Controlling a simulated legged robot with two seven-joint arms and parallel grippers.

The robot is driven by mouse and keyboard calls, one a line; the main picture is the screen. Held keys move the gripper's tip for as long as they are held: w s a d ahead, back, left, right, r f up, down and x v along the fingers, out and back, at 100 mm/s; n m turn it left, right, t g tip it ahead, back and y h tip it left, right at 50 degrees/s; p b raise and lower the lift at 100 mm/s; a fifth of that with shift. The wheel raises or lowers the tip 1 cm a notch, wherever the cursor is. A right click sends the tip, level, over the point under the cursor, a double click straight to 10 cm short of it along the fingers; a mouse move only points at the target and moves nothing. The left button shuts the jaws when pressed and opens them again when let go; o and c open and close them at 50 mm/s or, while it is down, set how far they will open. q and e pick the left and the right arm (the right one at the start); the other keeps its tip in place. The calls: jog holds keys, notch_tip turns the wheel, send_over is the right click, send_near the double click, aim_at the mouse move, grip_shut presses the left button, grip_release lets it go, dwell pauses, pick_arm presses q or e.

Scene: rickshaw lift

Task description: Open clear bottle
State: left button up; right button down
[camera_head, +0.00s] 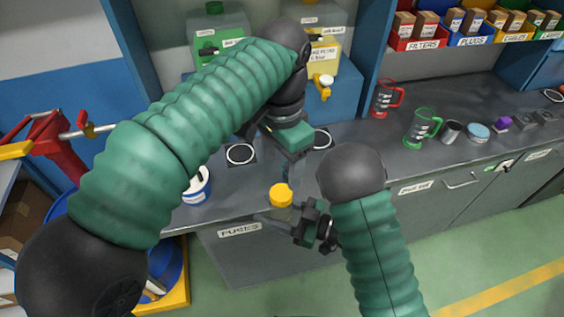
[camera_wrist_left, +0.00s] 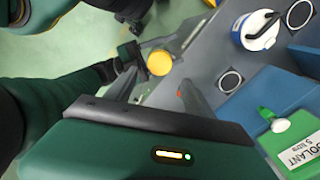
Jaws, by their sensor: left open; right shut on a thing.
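The clear bottle (camera_head: 280,213) has a yellow cap (camera_head: 281,194) and is held out in front of the counter. My right gripper (camera_head: 279,218) is shut on the bottle's body, below the cap. My left gripper (camera_head: 285,172) is open and empty, just above the cap, with its fingers pointing down. In the left wrist view the yellow cap (camera_wrist_left: 160,62) lies beyond the open fingers of my left gripper (camera_wrist_left: 157,92), apart from them. The bottle's body is mostly hidden in the left wrist view.
The grey counter (camera_head: 360,140) runs behind the bottle. A white and blue tub (camera_head: 197,185) stands on it at left. Red (camera_head: 386,98) and green (camera_head: 422,127) jugs stand at right. Green (camera_head: 218,40) and yellow-labelled (camera_head: 325,50) canisters stand at the back. Open floor lies in front.

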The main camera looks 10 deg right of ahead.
aim_at(281, 191)
pick_arm(q)
notch_tip(281, 191, down, 8)
jog(key=shift+a+r, duration=0.1)
jog(key=shift+c, duration=0.4)
grip_shut()
jog(key=n, duration=0.6)
jog(key=shift+w+n, duration=0.1)
jog(key=shift+n, duration=0.2)
jog(key=shift+o, duration=0.8)
grip_release()
